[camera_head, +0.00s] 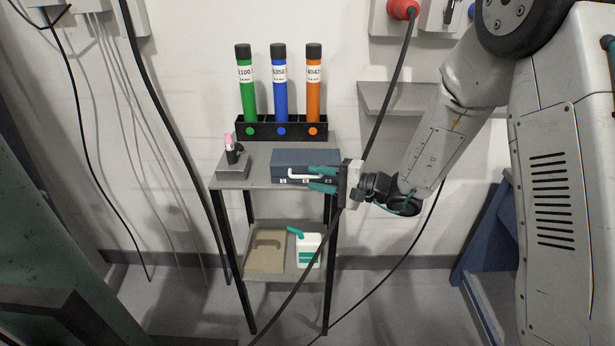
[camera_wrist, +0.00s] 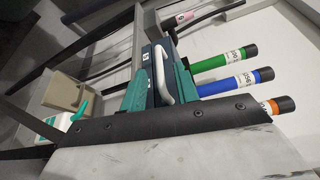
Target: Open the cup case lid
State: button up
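The cup case (camera_head: 292,158) is a blue-grey box on the top shelf of a small stand, with its lid down. A white handle (camera_head: 297,174) and small light latches are on its front. My gripper (camera_head: 311,177) comes from the right, in front of the case's right part, with its two teal fingers apart, one higher and one lower. In the wrist view, the case (camera_wrist: 150,52) shows beyond the fingers, and the white handle (camera_wrist: 163,75) appears between them. I cannot tell whether either finger touches the handle. The case's right end is partly hidden by my gripper.
A black rack (camera_head: 264,130) behind the case holds green, blue and orange tubes. A grey block with a pink-topped item (camera_head: 231,150) stands left of the case. The lower shelf holds a tan bin (camera_head: 266,252) and white bottle (camera_head: 308,252). A black cable (camera_head: 378,130) hangs near my gripper.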

aim_at(308, 177)
jog(key=shift+x, duration=1.55)
grip_shut()
jog(key=shift+d, duration=0.1)
